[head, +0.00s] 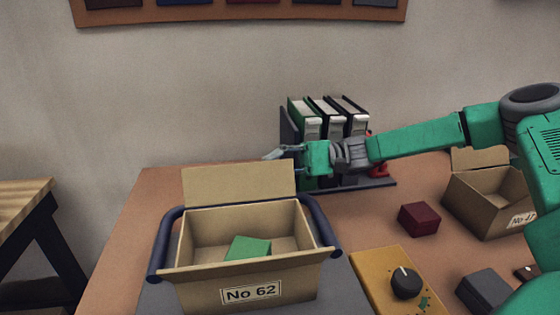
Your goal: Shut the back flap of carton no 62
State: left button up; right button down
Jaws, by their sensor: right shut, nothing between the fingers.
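Carton no 62 (197,290) is a tan box with a "No 62" label on its front, sitting low in the head view. Its back flap (238,185) stands up, roughly vertical, from the rear edge, so the top is open. A green block (248,248) lies inside. My right gripper (272,154) is shut and empty. It is at the top right corner of the back flap, seemingly just behind or above it; I cannot tell whether they touch. My left gripper is not in view.
Blue bars (166,245) flank the carton. Binders (328,118) stand in a rack behind my right gripper. A dark red block (419,219), a yellow dial box (385,278), a grey block (484,292) and carton no 47 (478,203) are to the right.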

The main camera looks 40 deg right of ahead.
aim_at(248, 165)
jog(key=x, duration=0.3)
jog(key=shift+w+a+f, duration=0.15)
jog(key=shift+w+a, duration=0.1)
jog(key=shift+a, duration=0.1)
jog(key=shift+w+a, duration=0.1)
jog(key=shift+a, duration=0.5)
